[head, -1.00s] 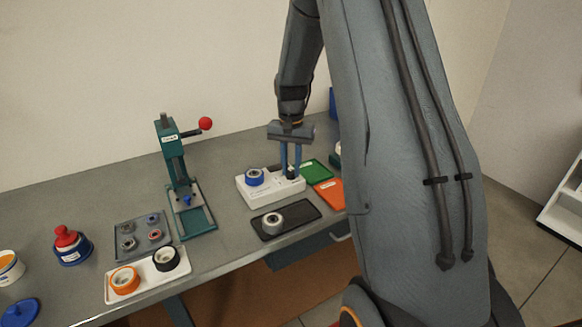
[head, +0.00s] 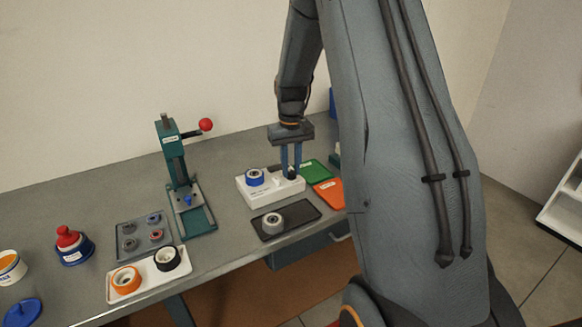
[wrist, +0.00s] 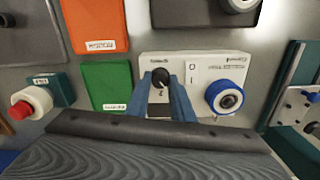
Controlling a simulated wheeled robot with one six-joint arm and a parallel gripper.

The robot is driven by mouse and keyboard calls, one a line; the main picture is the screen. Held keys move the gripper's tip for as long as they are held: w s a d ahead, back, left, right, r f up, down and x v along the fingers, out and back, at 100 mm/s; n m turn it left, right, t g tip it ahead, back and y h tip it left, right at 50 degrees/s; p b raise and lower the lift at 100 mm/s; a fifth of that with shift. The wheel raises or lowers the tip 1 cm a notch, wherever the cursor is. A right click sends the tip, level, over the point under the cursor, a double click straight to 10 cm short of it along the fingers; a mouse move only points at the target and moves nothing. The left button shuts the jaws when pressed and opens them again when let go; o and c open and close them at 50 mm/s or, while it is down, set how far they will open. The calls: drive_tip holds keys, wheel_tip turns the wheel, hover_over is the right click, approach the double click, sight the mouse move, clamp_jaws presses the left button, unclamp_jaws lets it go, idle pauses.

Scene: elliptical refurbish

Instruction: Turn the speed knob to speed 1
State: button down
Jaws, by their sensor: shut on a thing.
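The white control unit (head: 256,196) stands on the bench, with a blue-rimmed bearing (head: 254,177) mounted at its left end in the head view. The small dark speed knob (wrist: 160,76) is on the unit's top in the wrist view. My gripper (head: 291,173) points down over the unit, its two blue fingers shut on the knob, one on each side. In the wrist view, a small numeral, seemingly a 2, shows just below the knob between the fingers. The knob's pointer and the rest of its scale are too small or hidden to read.
A white switch (wrist: 192,76) is close beside the fingers. Green (head: 314,169) and orange (head: 329,194) trays lie to the right. A black tray (head: 305,211) with a grey bearing lies in front. A green press (head: 178,165) with a red-tipped lever stands left.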

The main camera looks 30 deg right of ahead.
sight(291, 172)
drive_tip(key=shift+r+n, duration=0.1)
drive_tip(key=shift+n, duration=0.9)
drive_tip(key=c, duration=1.5)
unclamp_jaws()
drive_tip(key=shift+c, duration=0.2)
drive_tip(key=shift+r+b, duration=1.05)
drive_tip(key=shift+r, duration=2.85)
